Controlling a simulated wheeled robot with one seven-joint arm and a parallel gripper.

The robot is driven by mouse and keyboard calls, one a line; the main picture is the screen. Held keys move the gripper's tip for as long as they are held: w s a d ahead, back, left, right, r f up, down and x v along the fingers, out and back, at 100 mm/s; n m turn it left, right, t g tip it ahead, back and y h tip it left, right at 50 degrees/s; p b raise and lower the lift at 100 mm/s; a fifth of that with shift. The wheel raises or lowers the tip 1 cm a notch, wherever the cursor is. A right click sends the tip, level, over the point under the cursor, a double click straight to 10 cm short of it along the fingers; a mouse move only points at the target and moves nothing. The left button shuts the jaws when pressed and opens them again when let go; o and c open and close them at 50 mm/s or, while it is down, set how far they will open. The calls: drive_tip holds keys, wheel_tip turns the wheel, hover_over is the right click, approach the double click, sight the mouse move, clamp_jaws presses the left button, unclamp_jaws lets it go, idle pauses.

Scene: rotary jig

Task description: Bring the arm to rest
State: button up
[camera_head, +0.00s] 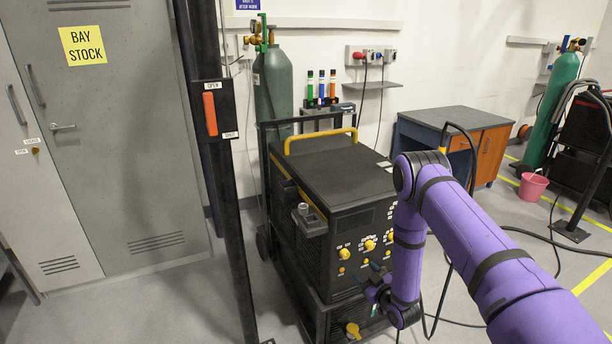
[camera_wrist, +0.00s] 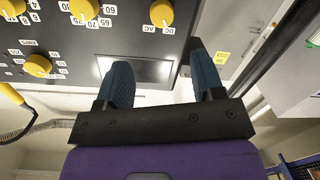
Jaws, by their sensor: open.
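My purple arm reaches in from the right in the head view and bends down at the elbow. My gripper (camera_head: 374,282) is in front of the lower front of a black machine (camera_head: 342,165) with a yellow handle and yellow knobs. The wrist view shows my gripper (camera_wrist: 163,75) with its two blue-grey fingers apart and nothing between them. In that view the machine's panel is close by. A yellow knob (camera_wrist: 161,13) marked DC and AC shows beyond the fingertips, apart from them. A dark display (camera_wrist: 140,69) shows partly behind the left finger.
A black post (camera_head: 227,200) with an orange handle (camera_head: 210,113) stands left of the machine, before grey lockers (camera_head: 110,150). Behind are a green cylinder (camera_head: 273,85) and a desk (camera_head: 455,128). A pink bucket (camera_head: 532,188) and cables are on the floor at right.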

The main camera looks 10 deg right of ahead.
drive_tip(key=w+d+r+m+g+h, duration=0.1)
drive_tip(key=w+r, duration=0.3)
drive_tip(key=r, duration=0.7)
drive_tip(key=w+d+r+g+h, duration=0.1)
drive_tip(key=w+r+g+h, duration=0.15)
drive_tip(key=r, duration=0.75)
drive_tip(key=s+d+r+m+g+h, duration=0.1)
drive_tip(key=s+r, duration=0.2)
drive_tip(key=r, duration=0.6)
drive_tip(key=s+d+r+m+h, duration=0.1)
drive_tip(key=s+r, duration=0.2)
drive_tip(key=r, duration=0.6)
drive_tip(key=s+r+m+g, duration=0.2)
drive_tip(key=s+r, duration=0.5)
drive_tip(key=s, duration=0.2)
drive_tip(key=s+r+m+g, duration=0.1)
drive_tip(key=s+r+g, duration=0.1)
drive_tip(key=s+r, duration=0.6)
drive_tip(key=s+m+g, duration=0.1)
drive_tip(key=s+g, duration=0.1)
drive_tip(key=s, duration=2)
drive_tip(key=shift+s+a+r+m, duration=0.25)
drive_tip(key=shift+a+r+m, duration=0.05)
drive_tip(key=shift+a, duration=0.15)
drive_tip(key=shift+g, duration=0.25)
